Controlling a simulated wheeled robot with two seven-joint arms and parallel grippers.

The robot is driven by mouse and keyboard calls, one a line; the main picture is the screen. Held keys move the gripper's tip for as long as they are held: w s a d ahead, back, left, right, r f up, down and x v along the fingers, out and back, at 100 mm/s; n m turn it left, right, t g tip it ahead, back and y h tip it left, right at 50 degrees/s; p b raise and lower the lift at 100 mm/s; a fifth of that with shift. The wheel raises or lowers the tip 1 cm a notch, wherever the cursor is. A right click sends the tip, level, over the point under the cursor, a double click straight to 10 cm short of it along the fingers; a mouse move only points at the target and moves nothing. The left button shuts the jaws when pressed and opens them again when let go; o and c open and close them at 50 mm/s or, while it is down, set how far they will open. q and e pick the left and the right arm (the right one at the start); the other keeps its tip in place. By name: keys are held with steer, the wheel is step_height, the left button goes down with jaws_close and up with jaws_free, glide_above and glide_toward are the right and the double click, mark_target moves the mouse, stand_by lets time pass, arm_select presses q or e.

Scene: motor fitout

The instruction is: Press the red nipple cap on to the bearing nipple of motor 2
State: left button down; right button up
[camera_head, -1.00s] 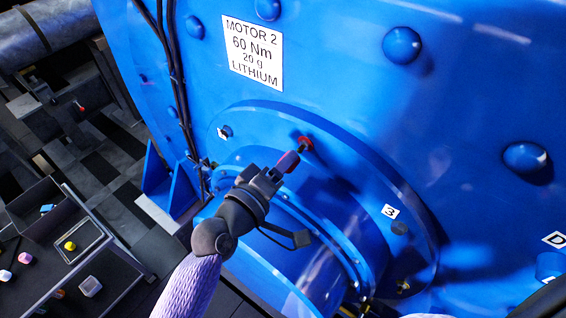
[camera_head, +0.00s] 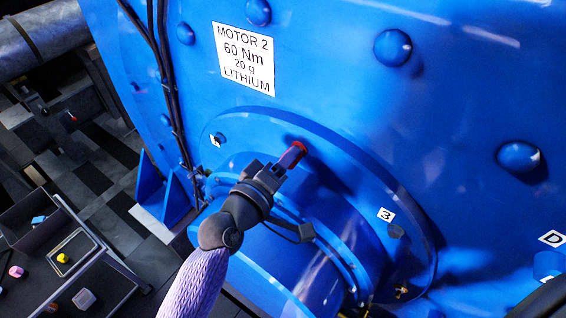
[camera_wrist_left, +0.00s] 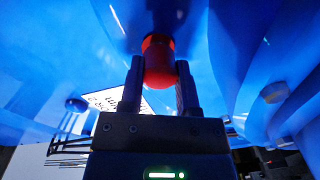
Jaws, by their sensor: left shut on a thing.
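My left gripper (camera_head: 289,158) reaches up from below to the bearing flange (camera_head: 330,165) of the blue motor 2. It is shut on the red nipple cap (camera_head: 299,146). In the left wrist view the cap (camera_wrist_left: 158,60) sits between the two fingers (camera_wrist_left: 160,82) and sticks out past their tips, pointing at the blue motor. The cap's far end is at or very close to the flange. The bearing nipple is hidden behind it, so I cannot tell whether the cap is seated. The label MOTOR 2 (camera_head: 244,57) shows above. My right gripper is not in view.
Round blue bolt heads (camera_head: 393,47) stand out from the motor face. Black cables (camera_head: 165,85) run down its left side. A tag marked 3 (camera_head: 386,214) is on the flange. A dark trolley (camera_head: 60,302) with small coloured parts stands at lower left.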

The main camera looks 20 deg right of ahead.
arm_select(q)
steer(key=shift+w+d, duration=0.15)
steer(key=shift+d, duration=0.05)
steer(key=shift+c, duration=1.2)
jaws_free()
steer(key=shift+d, duration=0.1)
steer(key=v, duration=1)
